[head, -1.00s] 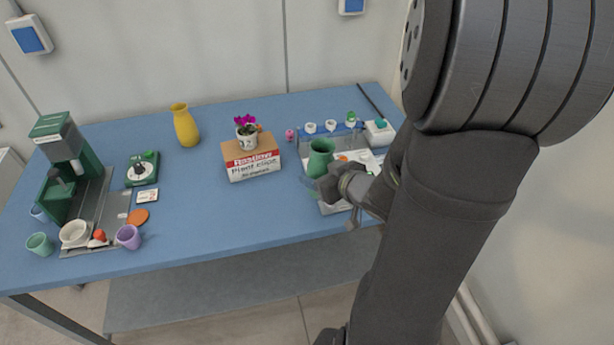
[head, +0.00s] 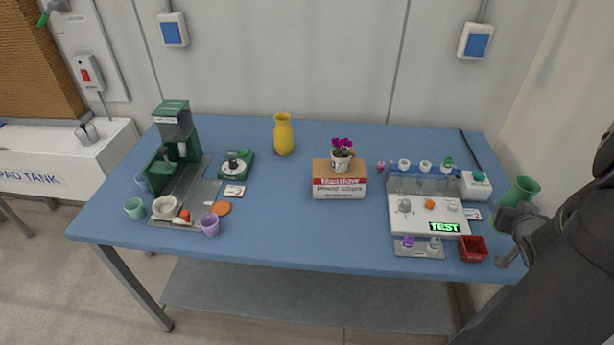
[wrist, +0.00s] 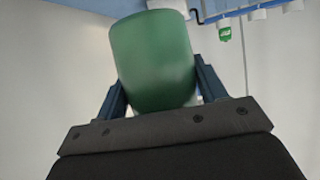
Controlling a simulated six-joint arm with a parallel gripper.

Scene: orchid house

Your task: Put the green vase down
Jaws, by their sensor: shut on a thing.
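The green vase (head: 521,190) is at the right end of the table in the head view, its flared mouth tilted up to the right. My gripper (head: 507,222) is shut on it, with my dark arm coming in from the right edge. In the wrist view the vase (wrist: 154,62) sits between the two blue fingers of my gripper (wrist: 158,90). The vase is over or just beyond the table's right edge; whether its base touches anything is hidden. The blue table (head: 290,235) lies to the left.
A white test tray (head: 415,212), a dark red box (head: 473,249) and a white box (head: 475,187) stand close left of the vase. A yellow vase (head: 284,135) stands at the back and a carton (head: 339,181) bears a potted orchid (head: 341,158). The table's front middle is clear.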

